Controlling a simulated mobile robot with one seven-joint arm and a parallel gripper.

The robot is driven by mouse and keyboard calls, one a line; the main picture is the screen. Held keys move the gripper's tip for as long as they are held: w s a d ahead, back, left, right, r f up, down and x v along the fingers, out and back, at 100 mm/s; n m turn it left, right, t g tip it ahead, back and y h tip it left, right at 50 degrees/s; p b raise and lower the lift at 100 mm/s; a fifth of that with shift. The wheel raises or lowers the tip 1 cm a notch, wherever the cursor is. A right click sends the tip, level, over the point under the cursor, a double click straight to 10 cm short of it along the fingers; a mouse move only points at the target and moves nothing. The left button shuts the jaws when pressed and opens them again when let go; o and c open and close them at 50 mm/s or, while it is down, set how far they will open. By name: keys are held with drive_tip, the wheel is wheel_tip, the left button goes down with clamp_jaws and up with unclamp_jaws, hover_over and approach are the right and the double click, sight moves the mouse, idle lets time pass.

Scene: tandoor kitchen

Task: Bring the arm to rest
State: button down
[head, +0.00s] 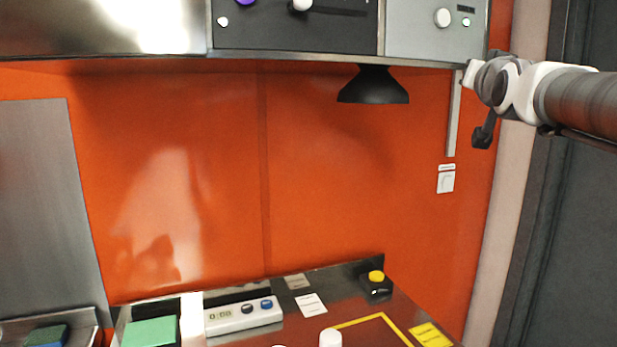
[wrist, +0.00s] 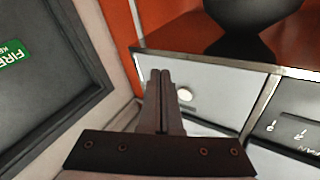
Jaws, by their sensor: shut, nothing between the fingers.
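My arm reaches in from the right edge of the head view, raised beside the orange wall. My gripper (head: 483,134) hangs at its end, dark and small, in front of the wall's right part. In the wrist view my gripper (wrist: 160,74) shows its two dark fingers pressed together with nothing between them. Behind the fingertips in that view is a light grey panel (wrist: 220,88) with a white knob (wrist: 184,94). I cannot tell how near the fingers are to it.
A black lamp shade (head: 373,88) hangs under the upper panels. The counter below holds a timer box (head: 242,315), a green block (head: 150,332) and a yellow button (head: 376,277). A dark door (head: 580,230) is at right.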

drive_tip(key=s+a+f+n+g+y, duration=0.1)
drive_tip(key=s+a+f+g, duration=0.3)
drive_tip(key=s+f, duration=0.5)
drive_tip(key=s+a+f+n+g+y, duration=0.2)
drive_tip(key=s+a+f+g, duration=0.3)
drive_tip(key=s+f, duration=0.5)
drive_tip(key=s+a+f+n+g+y, duration=0.1)
drive_tip(key=s+a+f+g, duration=0.3)
drive_tip(key=s+f, duration=0.6)
wheel_tip(320, 180, down, 10)
drive_tip(key=a+n, duration=0.1)
drive_tip(key=a, duration=0.1)
drive_tip(key=shift+s+a+n+y, duration=0.25)
drive_tip(key=shift+a+n+y, duration=0.1)
drive_tip(key=shift+n+y, duration=0.05)
drive_tip(key=shift+r, duration=0.1)
